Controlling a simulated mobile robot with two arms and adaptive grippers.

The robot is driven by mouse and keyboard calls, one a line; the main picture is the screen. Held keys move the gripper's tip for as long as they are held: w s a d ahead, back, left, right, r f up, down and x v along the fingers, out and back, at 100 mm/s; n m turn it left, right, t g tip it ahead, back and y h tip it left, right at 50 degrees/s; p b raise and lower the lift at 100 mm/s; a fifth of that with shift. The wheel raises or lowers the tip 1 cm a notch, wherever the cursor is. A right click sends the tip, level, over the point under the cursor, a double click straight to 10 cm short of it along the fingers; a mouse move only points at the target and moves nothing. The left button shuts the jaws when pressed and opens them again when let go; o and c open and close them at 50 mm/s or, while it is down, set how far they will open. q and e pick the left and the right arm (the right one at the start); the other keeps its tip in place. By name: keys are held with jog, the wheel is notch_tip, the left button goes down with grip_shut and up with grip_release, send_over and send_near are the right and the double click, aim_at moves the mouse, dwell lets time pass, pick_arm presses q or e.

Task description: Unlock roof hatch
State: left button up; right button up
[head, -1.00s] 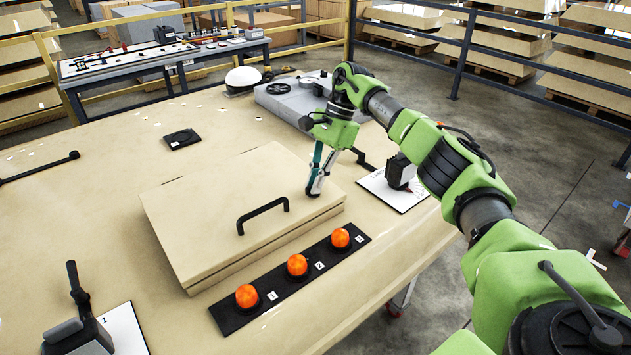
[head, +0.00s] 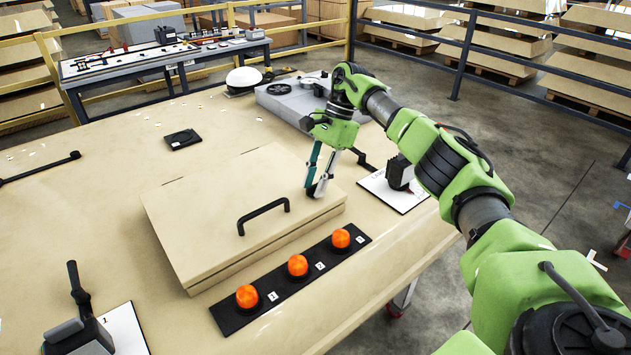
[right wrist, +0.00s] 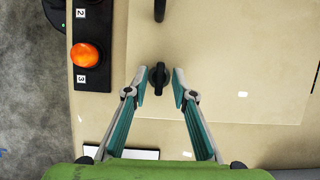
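The roof hatch (head: 215,195) is a flat beige panel lying closed on the table, with a black handle (head: 263,214) near its front edge. A small black latch knob (right wrist: 158,78) sits by the hatch's right end. In the right wrist view it stands between the two fingertips of my right gripper (right wrist: 160,88), with a gap on each side. The gripper is open and points down at the knob. In the head view the right gripper (head: 317,189) hides most of the knob. My left gripper is not in view.
A black strip with orange lamps (head: 297,265) lies in front of the hatch. A black device on a white plate (head: 399,172) stands to the right, and a lever device (head: 77,330) at front left. A grey box (head: 290,98) and white dome (head: 244,77) stand behind.

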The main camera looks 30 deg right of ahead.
jog(key=v, duration=0.7)
jog(key=shift+r, duration=0.25)
jog(key=shift+d, duration=0.1)
